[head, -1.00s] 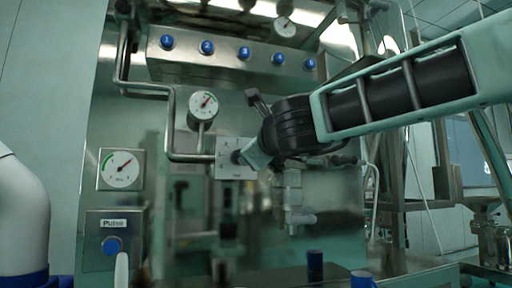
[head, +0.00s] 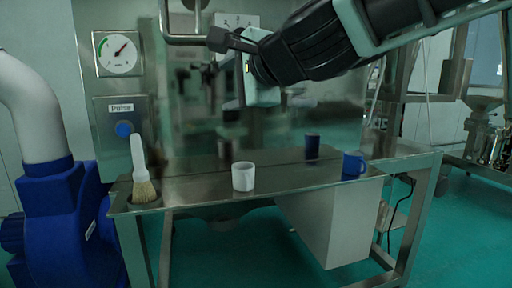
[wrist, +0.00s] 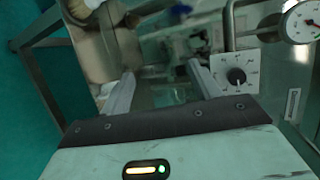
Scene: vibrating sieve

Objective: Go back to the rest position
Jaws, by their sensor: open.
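My gripper (head: 236,72) is at the upper middle of the head view, in front of the steel machine panel and below the dial plate. In the wrist view my gripper (wrist: 163,85) shows two grey fingers spread apart with nothing between them. The white plate with a black rotary knob (wrist: 236,76) is just right of the right finger, apart from it as far as I can tell. The plate's lower part (head: 238,20) shows at the top of the head view.
A steel table (head: 215,188) stands below my gripper. It bears a brush (head: 140,165), a white cup (head: 243,177), a blue mug (head: 353,165) and a dark blue cup (head: 312,146). A blue machine (head: 65,215) is at left. A pressure gauge (wrist: 302,20) is at upper right in the wrist view.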

